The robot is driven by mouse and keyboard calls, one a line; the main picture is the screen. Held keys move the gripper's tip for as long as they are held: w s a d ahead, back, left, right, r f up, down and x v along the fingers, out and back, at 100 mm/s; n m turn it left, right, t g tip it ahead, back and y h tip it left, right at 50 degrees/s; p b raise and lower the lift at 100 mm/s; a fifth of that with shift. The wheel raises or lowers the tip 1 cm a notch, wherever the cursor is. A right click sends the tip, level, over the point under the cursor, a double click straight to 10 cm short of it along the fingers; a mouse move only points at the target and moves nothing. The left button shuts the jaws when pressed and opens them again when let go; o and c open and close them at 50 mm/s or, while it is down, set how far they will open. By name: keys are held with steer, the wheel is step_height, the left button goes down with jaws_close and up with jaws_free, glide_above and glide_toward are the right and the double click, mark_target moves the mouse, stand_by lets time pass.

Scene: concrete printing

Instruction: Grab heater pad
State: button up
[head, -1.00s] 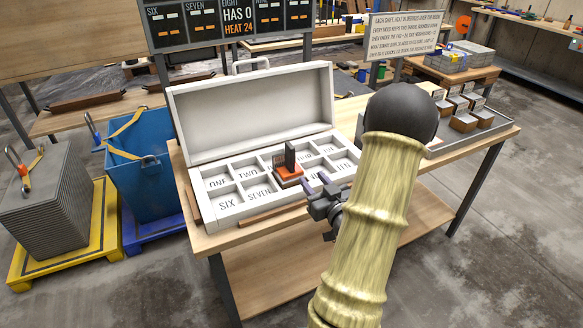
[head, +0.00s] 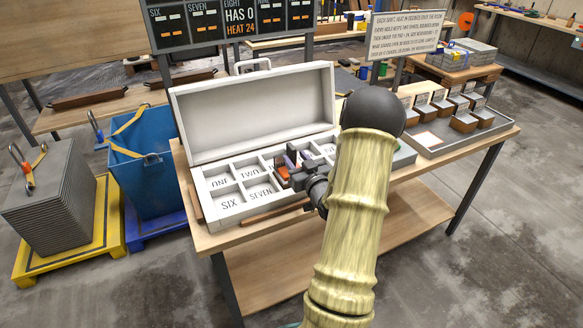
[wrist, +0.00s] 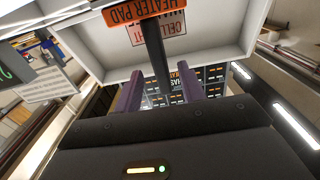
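The heater pad (head: 281,172) is an orange block with a dark upright handle. It sits in the white compartment case, in the middle of the lettered cells, partly hidden by my gripper (head: 298,160). In the wrist view the orange pad (wrist: 146,11) shows its "HEATER PAD" lettering at the top. Its dark handle (wrist: 154,48) reaches down between the two purple fingers of my gripper (wrist: 158,80). The fingers are apart, one on each side of the handle, with gaps visible. My gripper is open and does not appear closed on it.
The open case (head: 251,112) stands on a wooden table (head: 225,240), its lid raised at the back. A tray of small boxes (head: 432,150) lies at the right. A display board (head: 228,20) stands behind. A blue bin (head: 138,180) is left of the table.

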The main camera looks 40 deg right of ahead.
mark_target(289, 149)
steer(key=shift+p+x, duration=0.7)
steer(key=shift+x, duration=2)
steer(key=shift+a+r, duration=0.15)
jaws_close()
steer(key=shift+r, duration=0.1)
